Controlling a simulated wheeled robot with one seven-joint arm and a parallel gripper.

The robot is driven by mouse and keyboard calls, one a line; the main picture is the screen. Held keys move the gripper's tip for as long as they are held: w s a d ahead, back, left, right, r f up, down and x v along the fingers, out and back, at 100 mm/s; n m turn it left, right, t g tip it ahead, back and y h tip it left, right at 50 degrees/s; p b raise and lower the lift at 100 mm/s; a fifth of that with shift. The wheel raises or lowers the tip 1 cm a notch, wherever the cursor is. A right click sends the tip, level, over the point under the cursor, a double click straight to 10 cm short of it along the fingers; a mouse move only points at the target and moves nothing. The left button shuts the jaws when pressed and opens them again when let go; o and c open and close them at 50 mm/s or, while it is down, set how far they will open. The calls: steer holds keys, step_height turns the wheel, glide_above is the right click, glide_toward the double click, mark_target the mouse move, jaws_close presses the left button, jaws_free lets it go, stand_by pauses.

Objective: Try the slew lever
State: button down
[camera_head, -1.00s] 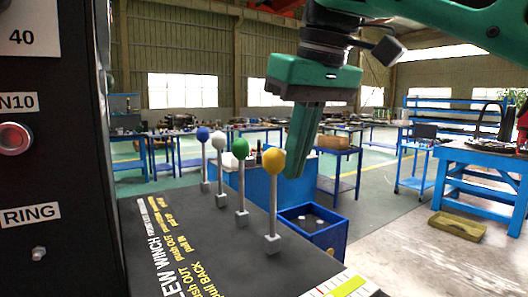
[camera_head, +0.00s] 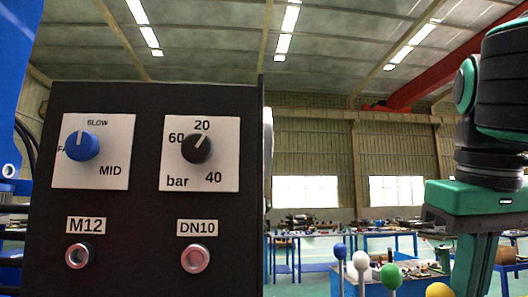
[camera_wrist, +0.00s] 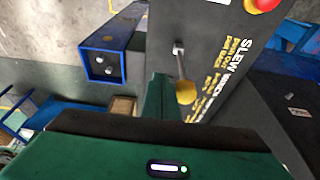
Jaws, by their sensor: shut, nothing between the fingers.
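The yellow-knobbed lever shows in the wrist view (camera_wrist: 186,92), its shaft rising from a grey block on the dark console (camera_wrist: 205,45). The printed word SLEW is beside it. In the head view only its yellow ball (camera_head: 438,290) shows at the bottom edge. Green (camera_head: 391,277), white (camera_head: 361,260) and blue (camera_head: 341,251) balls stand in a row to its left. My gripper (camera_head: 474,265) is shut and empty just right of the yellow ball; its tips are cut off below. In the wrist view my fingers (camera_wrist: 160,98) are close beside the yellow knob; contact cannot be told.
A blue bin (camera_wrist: 104,65) stands beside the console.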

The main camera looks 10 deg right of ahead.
steer(key=shift+a, duration=2.85)
stand_by(0.4)
steer(key=d, duration=0.7)
step_height(320, 180, up, 10)
stand_by(0.6)
stand_by(0.4)
